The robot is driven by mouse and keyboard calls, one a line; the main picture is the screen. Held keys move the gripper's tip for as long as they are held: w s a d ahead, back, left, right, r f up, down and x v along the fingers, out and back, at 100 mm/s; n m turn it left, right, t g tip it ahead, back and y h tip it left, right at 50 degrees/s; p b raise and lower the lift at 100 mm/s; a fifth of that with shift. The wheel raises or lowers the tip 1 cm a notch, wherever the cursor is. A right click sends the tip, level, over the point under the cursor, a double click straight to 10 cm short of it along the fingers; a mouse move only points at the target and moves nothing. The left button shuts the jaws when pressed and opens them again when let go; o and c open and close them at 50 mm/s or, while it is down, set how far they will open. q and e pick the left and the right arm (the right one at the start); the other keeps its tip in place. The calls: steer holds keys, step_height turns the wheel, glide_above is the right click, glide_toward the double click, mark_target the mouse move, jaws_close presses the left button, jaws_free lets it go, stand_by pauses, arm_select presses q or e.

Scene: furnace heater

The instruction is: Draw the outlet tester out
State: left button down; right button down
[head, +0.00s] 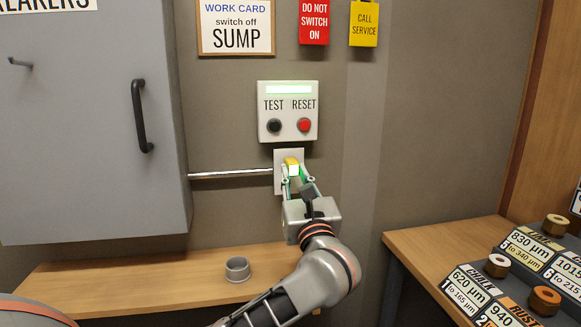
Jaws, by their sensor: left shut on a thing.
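The outlet tester (291,162) is a small yellow block at the white outlet plate (279,158) on the wall, below the test box. My left gripper (292,183) reaches up to it from below and is shut on it. The gripper's fingers hide part of the tester and the plate. I cannot tell whether the tester's prongs are in the outlet. My right gripper is not in view.
A box (288,105) with TEST and RESET buttons sits just above the outlet. A grey breaker cabinet (75,130) stands out at the left. A grey cup (237,269) stands on the wooden shelf (130,283). Labelled blocks (480,290) crowd the right bench.

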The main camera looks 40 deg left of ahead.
arm_select(q)
steer(key=shift+s+d, duration=0.1)
steer(key=shift+d, duration=0.05)
steer(key=shift+s+d+p, duration=0.3)
steer(key=shift+s+d, duration=0.25)
steer(key=shift+d, duration=0.15)
steer(key=shift+s+d, duration=0.25)
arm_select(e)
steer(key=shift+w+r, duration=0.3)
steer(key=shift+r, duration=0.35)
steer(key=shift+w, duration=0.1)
arm_select(q)
steer(key=shift+s+d, duration=0.1)
steer(key=shift+s+d+r+p, duration=0.1)
steer(key=shift+s+d+p, duration=0.25)
steer(key=shift+s+d, duration=0.85)
steer(key=shift+d, duration=0.2)
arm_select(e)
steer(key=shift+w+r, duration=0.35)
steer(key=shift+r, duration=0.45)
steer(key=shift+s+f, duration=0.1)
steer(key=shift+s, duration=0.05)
